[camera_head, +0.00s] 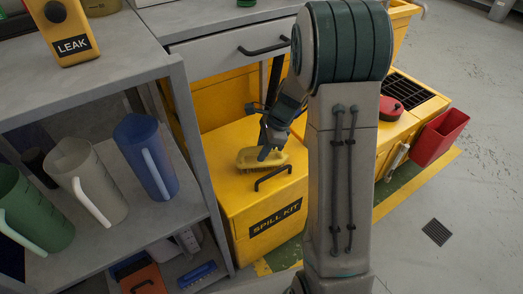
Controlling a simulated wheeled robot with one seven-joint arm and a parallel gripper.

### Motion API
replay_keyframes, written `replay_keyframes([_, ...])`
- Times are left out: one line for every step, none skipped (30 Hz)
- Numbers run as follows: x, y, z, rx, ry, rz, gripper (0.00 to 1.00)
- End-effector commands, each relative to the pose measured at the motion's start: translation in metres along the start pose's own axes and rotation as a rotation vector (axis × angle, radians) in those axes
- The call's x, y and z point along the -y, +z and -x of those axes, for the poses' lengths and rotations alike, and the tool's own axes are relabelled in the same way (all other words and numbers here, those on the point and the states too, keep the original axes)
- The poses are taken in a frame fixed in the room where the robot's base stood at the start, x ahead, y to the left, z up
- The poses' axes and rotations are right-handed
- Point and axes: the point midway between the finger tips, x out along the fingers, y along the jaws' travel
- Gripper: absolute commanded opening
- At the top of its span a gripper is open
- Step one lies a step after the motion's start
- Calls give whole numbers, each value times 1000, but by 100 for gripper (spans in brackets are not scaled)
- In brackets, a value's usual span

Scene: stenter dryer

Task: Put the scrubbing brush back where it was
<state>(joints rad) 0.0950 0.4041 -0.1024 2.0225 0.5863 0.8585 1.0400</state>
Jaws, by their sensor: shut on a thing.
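The scrubbing brush (262,158) looks yellowish, with a pale lower edge. It is at the top of the yellow spill kit box (265,228), just behind the box's black handle. My gripper (268,150) reaches down from the upper right and is shut on the brush. From this angle I cannot tell whether the brush touches the lid or hangs just above it. The fingers hide part of the brush, and my arm hides the right side of the box.
A grey shelf (192,150) at left holds green, clear and blue jugs (146,158). A yellow device marked LEAK (63,32) stands above. A grey drawer (232,50) is behind my gripper. A red bin (440,135) and black grate are right.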

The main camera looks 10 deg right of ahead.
Motion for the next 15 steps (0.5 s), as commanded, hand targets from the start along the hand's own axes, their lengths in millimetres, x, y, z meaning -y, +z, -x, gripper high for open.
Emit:
replay_keyframes([0, 0, -2, 0, 1, 0, 2])
replay_keyframes([0, -1, -3, 0, 1, 0, 2])
replay_keyframes([0, -1, -3, 0, 1, 0, 29])
replay_keyframes([0, -1, -3, 0, 1, 1, 37])
replay_keyframes([0, -1, -3, 0, 1, 1, 45])
replay_keyframes([0, -1, -3, 0, 1, 1, 45])
replay_keyframes([0, -1, -3, 0, 1, 1, 45])
replay_keyframes([0, -1, -3, 0, 1, 1, 45])
replay_keyframes([0, -1, -3, 0, 1, 1, 45])
replay_keyframes([0, -1, -3, 0, 1, 1, 45])
replay_keyframes([0, -1, -3, 0, 1, 1, 45])
replay_keyframes([0, -1, -2, 0, 1, 1, 45])
replay_keyframes([0, -1, -2, 0, 1, 1, 45])
replay_keyframes([0, 0, -1, 0, 0, 1, 45])
replay_keyframes([0, 1, 1, 0, 0, 1, 45])
